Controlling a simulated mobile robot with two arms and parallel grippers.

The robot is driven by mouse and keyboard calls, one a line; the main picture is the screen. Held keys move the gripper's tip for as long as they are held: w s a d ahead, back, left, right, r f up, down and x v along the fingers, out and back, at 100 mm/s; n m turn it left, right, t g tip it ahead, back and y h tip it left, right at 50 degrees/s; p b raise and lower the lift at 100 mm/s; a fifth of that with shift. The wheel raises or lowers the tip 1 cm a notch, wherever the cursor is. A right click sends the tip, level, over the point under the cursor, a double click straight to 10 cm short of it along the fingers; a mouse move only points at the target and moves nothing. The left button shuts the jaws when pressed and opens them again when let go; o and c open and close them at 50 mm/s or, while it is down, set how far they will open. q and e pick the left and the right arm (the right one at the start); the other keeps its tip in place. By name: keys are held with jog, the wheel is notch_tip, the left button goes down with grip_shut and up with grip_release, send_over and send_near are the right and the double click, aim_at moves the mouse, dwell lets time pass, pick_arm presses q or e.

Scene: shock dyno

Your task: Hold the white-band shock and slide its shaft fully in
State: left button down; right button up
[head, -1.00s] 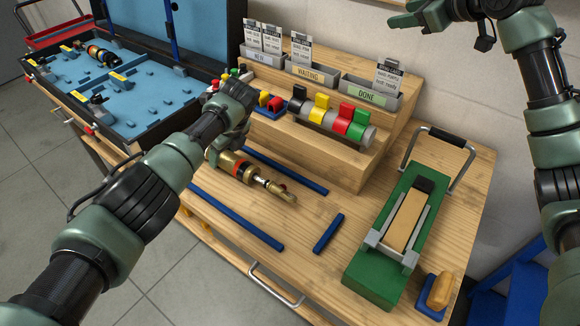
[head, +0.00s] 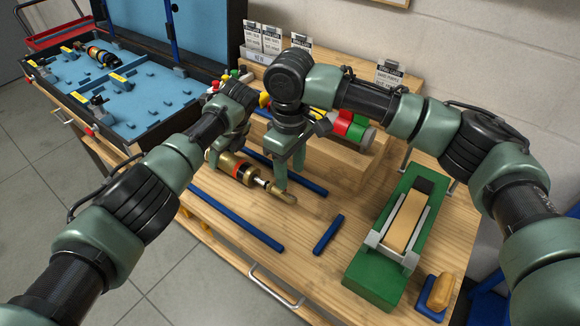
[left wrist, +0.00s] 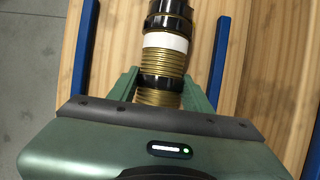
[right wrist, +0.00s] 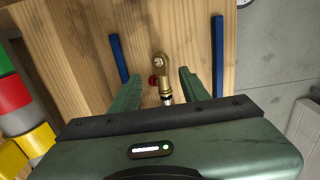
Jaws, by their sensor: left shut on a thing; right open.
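The white-band shock lies on the wooden bench; its brass body (head: 236,166) and eye end (head: 284,194) show in the head view. In the left wrist view, its white band (left wrist: 166,42) sits between black and gold sections. My left gripper (head: 228,147) is shut around the shock's body, one finger on each side in the left wrist view (left wrist: 160,88). My right gripper (head: 288,172) is open above the shaft end. In the right wrist view, the brass eye end (right wrist: 160,64) and a red knob (right wrist: 153,80) lie beyond and between its fingers (right wrist: 160,84); contact is not visible.
Blue rails (head: 240,218) lie beside the shock, with a short one (head: 328,235) nearby. A green fixture (head: 376,275) and a wooden-handled block (head: 440,292) stand at right. A blue-lined case (head: 150,92) is at left. A stepped wooden rack (head: 325,166) stands behind.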

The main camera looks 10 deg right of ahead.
aim_at(290, 205)
notch_tip(290, 205, down, 10)
jog(key=shift+r, duration=0.1)
dwell(0.4)
grip_shut()
pick_arm(q)
jog(key=shift+a+f, duration=0.1)
pick_arm(e)
jog(key=shift+r, duration=0.3)
dwell(1.8)
pick_arm(q)
jog(key=shift+r, duration=0.3)
pick_arm(e)
jog(key=shift+w, duration=0.1)
jog(key=shift+r, duration=0.2)
dwell(0.7)
pick_arm(q)
jog(key=shift+d+r, duration=0.2)
jog(key=shift+r, duration=0.05)
dwell(0.3)
jog(key=shift+w, duration=0.1)
pick_arm(e)
jog(key=shift+a+r, duration=0.1)
jog(key=shift+r, duration=0.05)
dwell(0.4)
